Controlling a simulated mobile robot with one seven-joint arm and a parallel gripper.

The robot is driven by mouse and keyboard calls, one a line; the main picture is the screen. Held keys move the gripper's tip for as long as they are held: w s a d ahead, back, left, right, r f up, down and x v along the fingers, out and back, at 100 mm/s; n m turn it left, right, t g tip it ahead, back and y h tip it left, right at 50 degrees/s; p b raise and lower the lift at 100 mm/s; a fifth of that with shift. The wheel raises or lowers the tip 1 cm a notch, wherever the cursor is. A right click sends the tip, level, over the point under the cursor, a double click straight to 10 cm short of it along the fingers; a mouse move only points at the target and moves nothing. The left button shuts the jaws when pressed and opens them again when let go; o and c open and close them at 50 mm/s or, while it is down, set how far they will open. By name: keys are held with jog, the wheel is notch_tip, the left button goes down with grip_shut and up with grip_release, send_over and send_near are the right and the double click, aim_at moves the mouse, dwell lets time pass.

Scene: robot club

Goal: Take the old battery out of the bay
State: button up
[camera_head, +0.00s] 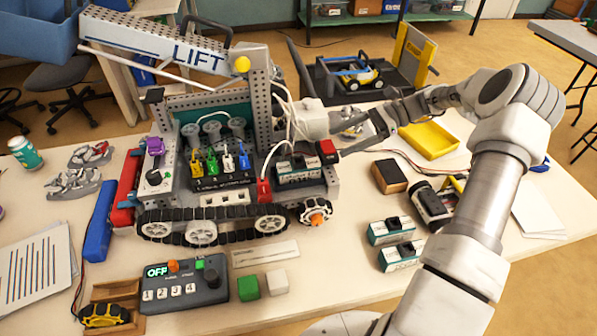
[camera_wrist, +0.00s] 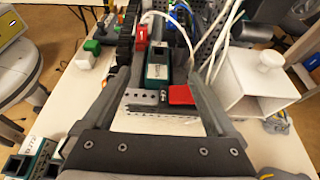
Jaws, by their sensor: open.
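The old battery (camera_head: 297,172), a teal and grey block, sits in the bay at the right end of the tracked robot model (camera_head: 213,226). In the wrist view the battery (camera_wrist: 157,67) lies ahead between my fingers, inside the bay. A red block (camera_head: 327,149) is at the bay's near right corner; it also shows in the wrist view (camera_wrist: 181,95). A red tab (camera_head: 264,190) stands at the bay's other end. My gripper (camera_wrist: 160,78) is open and empty, its fingers spread wide. In the head view my gripper (camera_head: 353,134) is right of the bay, apart from the battery.
Two similar teal batteries (camera_head: 390,230) (camera_head: 402,256) lie on the table at front right. A control box (camera_head: 185,286) reads OFF. White cables (camera_head: 285,112) hang beside the bay.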

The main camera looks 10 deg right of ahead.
aim_at(299, 162)
jog(key=x, duration=0.7)
jog(key=shift+a+f, duration=0.15)
jog(key=shift+a, duration=0.1)
jog(key=x, duration=0.2)
jog(key=b+x, duration=0.1)
jog(key=x, duration=0.2)
jog(key=shift+s+a+f, duration=0.1)
jog(key=shift+a+f, duration=0.1)
jog(key=shift+f, duration=0.15)
grip_shut()
